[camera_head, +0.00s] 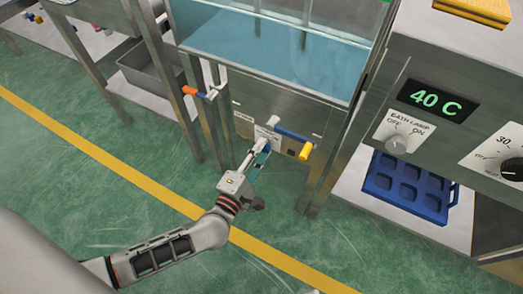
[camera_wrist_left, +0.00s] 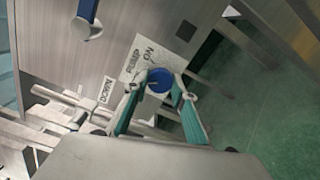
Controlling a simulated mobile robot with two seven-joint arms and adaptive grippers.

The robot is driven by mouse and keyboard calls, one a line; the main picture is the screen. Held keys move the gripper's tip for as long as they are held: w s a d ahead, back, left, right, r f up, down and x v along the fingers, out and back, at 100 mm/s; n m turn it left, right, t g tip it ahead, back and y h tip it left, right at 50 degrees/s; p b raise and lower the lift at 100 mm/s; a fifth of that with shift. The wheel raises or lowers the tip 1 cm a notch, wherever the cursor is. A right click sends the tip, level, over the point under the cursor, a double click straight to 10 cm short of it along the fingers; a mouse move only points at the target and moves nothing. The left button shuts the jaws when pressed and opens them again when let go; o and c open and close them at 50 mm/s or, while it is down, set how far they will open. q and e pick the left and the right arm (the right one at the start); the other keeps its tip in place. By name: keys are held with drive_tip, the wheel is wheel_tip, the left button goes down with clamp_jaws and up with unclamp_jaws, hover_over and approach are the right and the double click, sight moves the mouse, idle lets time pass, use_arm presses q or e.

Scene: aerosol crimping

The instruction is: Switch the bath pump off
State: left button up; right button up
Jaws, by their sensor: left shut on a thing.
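My left gripper (camera_head: 262,150) reaches the steel front panel of the water bath (camera_head: 270,48). In the left wrist view its two teal-padded fingers (camera_wrist_left: 156,92) are shut on a round blue knob (camera_wrist_left: 160,80). The knob stands in front of a white label (camera_wrist_left: 146,58) on the panel; the lettering is sideways and only partly readable. In the head view the gripper largely hides the knob, and part of the label (camera_head: 266,134) shows above the fingers. I cannot tell which setting the knob is at. My right gripper is not in view.
A blue lever with a yellow end (camera_head: 305,151) sticks out just right of my gripper. An orange-ended handle (camera_head: 189,90) is at upper left. A control panel with a bath lamp knob (camera_head: 397,146) and a blue tray (camera_head: 405,190) are at right. The green floor is clear.

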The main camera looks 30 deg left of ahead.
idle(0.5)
use_arm(q)
drive_tip(key=o, duration=1.1)
